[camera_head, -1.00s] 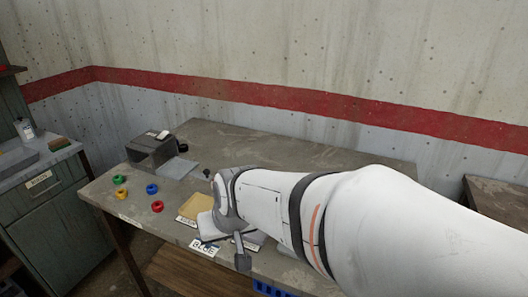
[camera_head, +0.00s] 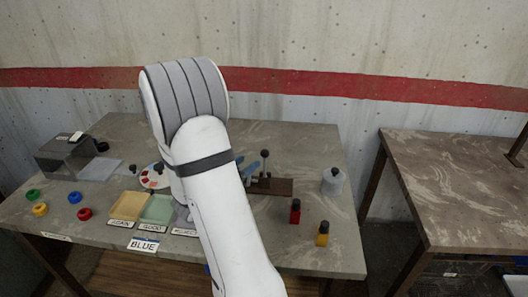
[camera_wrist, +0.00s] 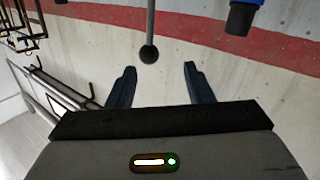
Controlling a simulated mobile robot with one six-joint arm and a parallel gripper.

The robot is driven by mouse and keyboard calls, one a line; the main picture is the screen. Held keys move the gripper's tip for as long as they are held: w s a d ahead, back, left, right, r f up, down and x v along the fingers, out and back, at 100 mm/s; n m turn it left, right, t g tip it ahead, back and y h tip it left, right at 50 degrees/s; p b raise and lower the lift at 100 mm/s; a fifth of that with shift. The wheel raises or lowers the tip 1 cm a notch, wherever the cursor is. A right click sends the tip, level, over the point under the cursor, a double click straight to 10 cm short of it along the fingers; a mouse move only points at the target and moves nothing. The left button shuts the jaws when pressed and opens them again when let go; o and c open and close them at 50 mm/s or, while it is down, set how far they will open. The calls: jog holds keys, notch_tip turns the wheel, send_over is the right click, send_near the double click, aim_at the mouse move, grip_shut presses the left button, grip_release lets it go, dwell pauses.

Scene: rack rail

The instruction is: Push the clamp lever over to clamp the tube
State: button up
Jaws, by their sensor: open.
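The clamp fixture has a brown base (camera_head: 272,186) on the table in the head view, right of my arm. A lever with a black ball knob (camera_head: 265,153) stands upright on it, and a blue part (camera_head: 250,170) leans beside it. In the wrist view the lever's black knob (camera_wrist: 149,54) shows just beyond the fingertips, within the gap, nearer the left finger. My gripper (camera_wrist: 160,68) is open with nothing between its fingers. A blue cylindrical piece (camera_wrist: 240,18) is at the upper right; I cannot tell if it is the tube. My arm hides the gripper in the head view.
A red bottle (camera_head: 295,211), a yellow bottle (camera_head: 322,234) and a grey canister (camera_head: 333,181) stand right of the fixture. Trays (camera_head: 157,209) and coloured rings (camera_head: 85,214) lie to the left. A second table (camera_head: 460,180) stands at the right.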

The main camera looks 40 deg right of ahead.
aim_at(262, 155)
jog(key=shift+s+d+g+h, duration=0.3)
jog(key=shift+s+d+g, duration=0.2)
jog(key=shift+d+g, duration=0.1)
jog(key=d, duration=0.2)
jog(key=d+p, duration=0.1)
jog(key=d, duration=0.4)
jog(key=shift+w, duration=0.3)
jog(key=shift+c, duration=0.2)
grip_shut()
